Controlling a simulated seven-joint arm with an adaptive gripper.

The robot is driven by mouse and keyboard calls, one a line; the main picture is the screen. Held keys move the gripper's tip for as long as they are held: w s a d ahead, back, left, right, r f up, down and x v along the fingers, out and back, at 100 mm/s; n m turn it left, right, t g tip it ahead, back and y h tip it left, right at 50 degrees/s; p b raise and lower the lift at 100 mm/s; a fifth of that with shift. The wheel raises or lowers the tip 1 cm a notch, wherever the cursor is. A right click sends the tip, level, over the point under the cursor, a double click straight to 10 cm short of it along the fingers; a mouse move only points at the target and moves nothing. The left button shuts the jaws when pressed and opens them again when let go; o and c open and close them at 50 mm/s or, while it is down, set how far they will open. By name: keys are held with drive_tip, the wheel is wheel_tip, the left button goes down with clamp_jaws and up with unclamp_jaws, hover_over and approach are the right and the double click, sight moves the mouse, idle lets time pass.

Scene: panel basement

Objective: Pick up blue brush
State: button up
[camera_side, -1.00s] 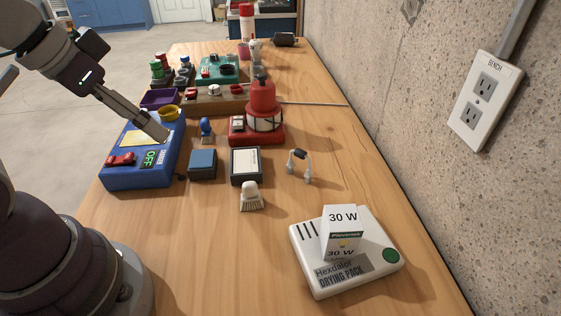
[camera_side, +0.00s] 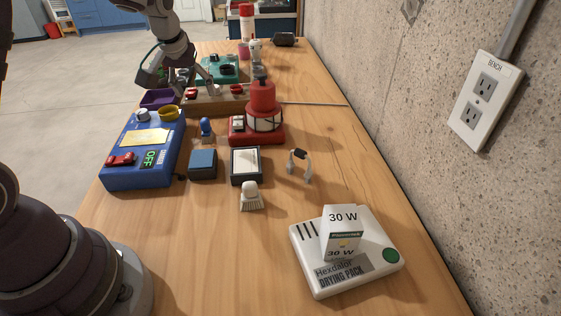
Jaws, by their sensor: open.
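The small blue brush (camera_side: 206,127) stands on the wooden table, between the blue box with the OFF display and the red device. It is small in the picture, and its bristles are hard to make out. My gripper (camera_side: 198,85) is open, farther back along the table and apart from the brush. It is over the area of the brown wooden bar and the teal box, and its fingers are partly lost among the things behind. No object shows between the fingers.
Near the brush are the blue box (camera_side: 124,170), the red device (camera_side: 263,122), a small blue block (camera_side: 203,164) and a dark-framed white pad (camera_side: 246,164). A white brush (camera_side: 250,197) stands nearer. The brown bar (camera_side: 217,102) lies behind. A concrete wall (camera_side: 410,110) borders the right.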

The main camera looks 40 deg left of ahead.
drive_tip(key=n, duration=0.1)
hover_over(204, 119)
drive_tip(key=s+d, duration=0.1)
drive_tip(key=s, duration=0.1)
wheel_tip(204, 119, down, 5)
drive_tip(key=shift+g, duration=0.3)
drive_tip(key=x, duration=0.8)
drive_tip(key=shift+w+d+f, duration=0.1)
drive_tip(key=shift+w+f, duration=0.15)
drive_tip(key=shift+f, duration=0.1)
clamp_jaws()
